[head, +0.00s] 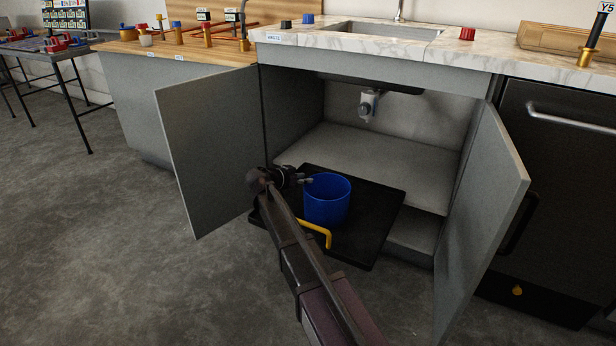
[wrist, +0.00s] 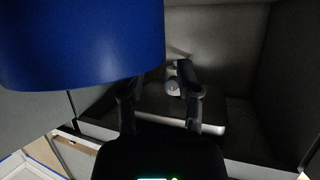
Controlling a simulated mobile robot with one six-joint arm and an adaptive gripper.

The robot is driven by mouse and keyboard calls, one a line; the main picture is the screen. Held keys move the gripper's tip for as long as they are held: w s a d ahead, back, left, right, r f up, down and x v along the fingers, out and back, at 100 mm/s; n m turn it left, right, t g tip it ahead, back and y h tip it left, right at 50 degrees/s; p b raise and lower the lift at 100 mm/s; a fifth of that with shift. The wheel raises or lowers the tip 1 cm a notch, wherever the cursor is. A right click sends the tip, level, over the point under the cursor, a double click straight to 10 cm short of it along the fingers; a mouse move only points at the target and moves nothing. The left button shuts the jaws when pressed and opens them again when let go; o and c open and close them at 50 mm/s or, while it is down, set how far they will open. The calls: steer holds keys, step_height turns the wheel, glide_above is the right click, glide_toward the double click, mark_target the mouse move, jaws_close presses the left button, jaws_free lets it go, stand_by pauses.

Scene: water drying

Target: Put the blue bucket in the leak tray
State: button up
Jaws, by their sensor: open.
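The blue bucket (head: 328,203) stands upright over the black leak tray (head: 373,238), inside its outline, and appears to rest on it. The tray lies at the front of the open cabinet under the sink. My gripper (head: 304,181) is at the left side of the bucket near its rim, with the fingers apart and nothing between them. In the wrist view, the bucket (wrist: 80,45) fills the upper left, beside my open gripper (wrist: 158,85). The tips are close to the bucket, but I cannot tell whether they touch it.
A yellow handle (head: 318,231) shows by the tray's front left. The left door (head: 210,145) and right door (head: 482,220) stand open on either side. A drain pipe (head: 368,104) hangs inside the cabinet. The floor (head: 110,250) at left is clear.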

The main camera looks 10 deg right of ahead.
steer(key=p+v, duration=0.3)
steer(key=v, duration=0.5)
steer(key=shift+s+a, duration=0.2)
steer(key=shift+a, duration=0.05)
steer(key=shift+r, duration=0.15)
stand_by(1.1)
